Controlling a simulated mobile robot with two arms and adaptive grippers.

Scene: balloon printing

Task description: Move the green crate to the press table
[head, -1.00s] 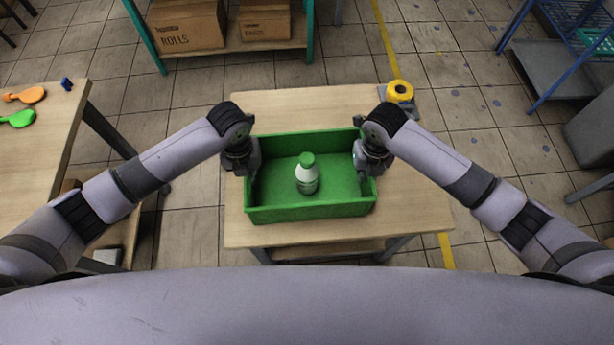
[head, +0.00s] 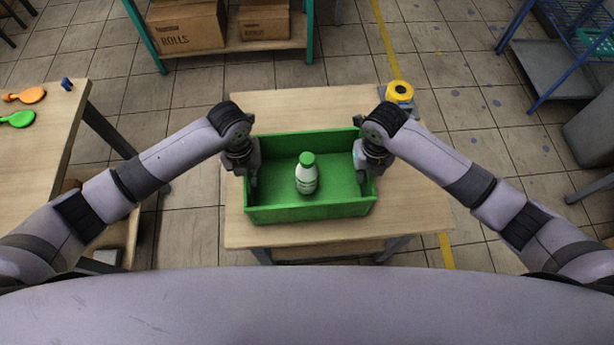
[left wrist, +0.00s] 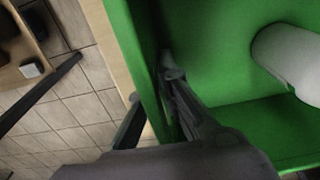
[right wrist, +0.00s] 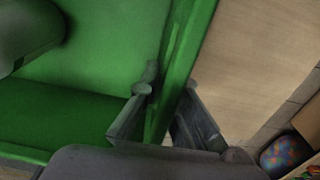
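The green crate (head: 310,211) sits on a small wooden table (head: 290,103) in front of me. A white bottle with a green cap (head: 306,178) stands upright inside it. My left gripper (left wrist: 152,88) straddles the crate's left wall, one finger inside and one outside, and appears closed on it. My right gripper (right wrist: 166,90) straddles the right wall in the same way and appears closed on it. The head view shows both grippers at the crate's sides, with their fingertips partly hidden. No press is visible, so I cannot tell which table is the press table.
A yellow roll (head: 400,91) is at the small table's back right corner. Cardboard boxes (head: 187,25) are on a shelf behind.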

